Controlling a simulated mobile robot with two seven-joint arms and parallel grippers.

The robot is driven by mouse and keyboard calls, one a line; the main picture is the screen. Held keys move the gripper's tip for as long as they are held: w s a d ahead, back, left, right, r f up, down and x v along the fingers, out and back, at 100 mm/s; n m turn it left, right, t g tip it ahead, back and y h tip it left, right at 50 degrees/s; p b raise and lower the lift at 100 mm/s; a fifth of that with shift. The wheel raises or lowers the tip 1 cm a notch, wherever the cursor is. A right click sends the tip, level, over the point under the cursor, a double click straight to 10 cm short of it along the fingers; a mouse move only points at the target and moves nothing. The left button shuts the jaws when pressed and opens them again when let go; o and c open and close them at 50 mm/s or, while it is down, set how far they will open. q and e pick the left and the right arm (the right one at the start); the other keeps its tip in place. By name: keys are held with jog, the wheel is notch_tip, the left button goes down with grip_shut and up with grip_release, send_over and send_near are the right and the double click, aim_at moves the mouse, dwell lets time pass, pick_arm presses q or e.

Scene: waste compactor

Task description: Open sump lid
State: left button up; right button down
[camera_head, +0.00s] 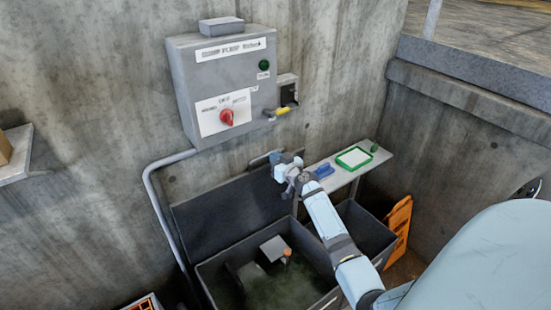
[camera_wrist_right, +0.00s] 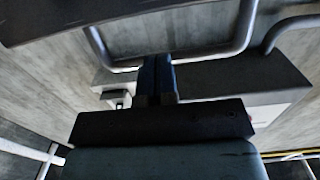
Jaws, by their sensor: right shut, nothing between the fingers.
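The sump lid (camera_head: 225,212) is a dark flat panel. It stands raised and tilted back towards the concrete wall, behind the open sump (camera_head: 210,275). A grey bar handle (camera_head: 264,158) shows at its upper right edge. My right gripper (camera_head: 279,164) is at that upper right corner, close to the handle. In the right wrist view the fingers (camera_wrist_right: 157,72) are together and empty, and a grey bent tube (camera_wrist_right: 238,40), which looks like the handle, passes by their tips. I cannot tell whether they touch it. A dark panel edge (camera_wrist_right: 90,12) shows above. My left gripper is not in view.
Murky water and a grey block (camera_head: 274,248) are inside the sump. A control box (camera_head: 222,85) with a red knob hangs above.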

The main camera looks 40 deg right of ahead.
dwell(0.3)
jog(key=w+p, duration=0.1)
jog(key=w+r+p, duration=0.1)
jog(key=shift+w+d+r+g, duration=0.15)
jog(key=shift+w+g, duration=0.15)
jog(key=shift+w, duration=0.1)
jog(key=w+b, duration=0.2)
jog(key=w, duration=0.4)
jog(key=shift+d, duration=0.35)
